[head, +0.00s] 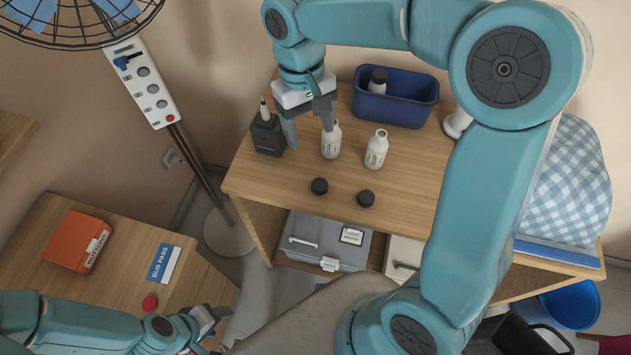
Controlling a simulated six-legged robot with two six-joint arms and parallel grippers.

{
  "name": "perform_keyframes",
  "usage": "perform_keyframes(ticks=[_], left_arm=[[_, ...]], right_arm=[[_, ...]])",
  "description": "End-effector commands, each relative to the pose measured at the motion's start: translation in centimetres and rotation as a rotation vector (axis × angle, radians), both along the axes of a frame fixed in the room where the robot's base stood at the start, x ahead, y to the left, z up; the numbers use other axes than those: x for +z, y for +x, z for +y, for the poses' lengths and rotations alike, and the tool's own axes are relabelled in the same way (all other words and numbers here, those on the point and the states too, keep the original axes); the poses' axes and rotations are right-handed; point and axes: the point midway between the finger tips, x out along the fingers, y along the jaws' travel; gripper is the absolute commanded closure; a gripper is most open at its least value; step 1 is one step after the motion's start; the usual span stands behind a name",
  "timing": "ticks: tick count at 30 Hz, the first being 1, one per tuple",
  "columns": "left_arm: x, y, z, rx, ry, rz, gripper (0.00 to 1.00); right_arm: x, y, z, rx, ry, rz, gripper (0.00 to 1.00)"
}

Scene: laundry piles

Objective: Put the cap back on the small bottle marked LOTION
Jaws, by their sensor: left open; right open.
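Two small white bottles without caps stand upright on the wooden desk, a left bottle (331,145) and a right bottle (376,152). Their labels are too small to read, so I cannot tell which is marked LOTION. Two round black caps lie on the desk in front of them, a left cap (319,186) and a right cap (366,198). My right gripper (309,131) is open, pointing down beside the left bottle; one finger overlaps its top, and I cannot tell whether they touch. My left gripper (217,323) is open and empty at the lower left, away from the bottles.
A dark box with a white-tipped item (267,134) stands left of my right gripper. A blue bin (396,98) holds a white bottle with a black cap (378,80). A checked cloth pile (568,185) is at right. The desk's front middle is clear around the caps.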

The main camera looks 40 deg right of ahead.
Motion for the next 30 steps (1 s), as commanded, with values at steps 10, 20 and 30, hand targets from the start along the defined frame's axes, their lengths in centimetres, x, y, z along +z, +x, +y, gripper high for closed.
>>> perform_keyframes(ticks=[10, 20, 30], left_arm=[[-0.2, 0.0, 0.0, 0.000, 0.000, 0.000, 0.42], [-0.7, 0.0, 0.0, 0.000, 0.000, 0.000, 0.42], [-0.8, 0.0, 0.0, 0.000, 0.000, 0.000, 0.42]], right_arm=[[-1.4, -0.3, -0.2, -0.003, 0.000, 0.003, 0.32], [-8.3, -1.2, -0.1, 0.000, 0.000, 0.005, 0.32], [-11.1, -1.4, -0.1, 0.001, 0.001, -0.001, 0.32]])
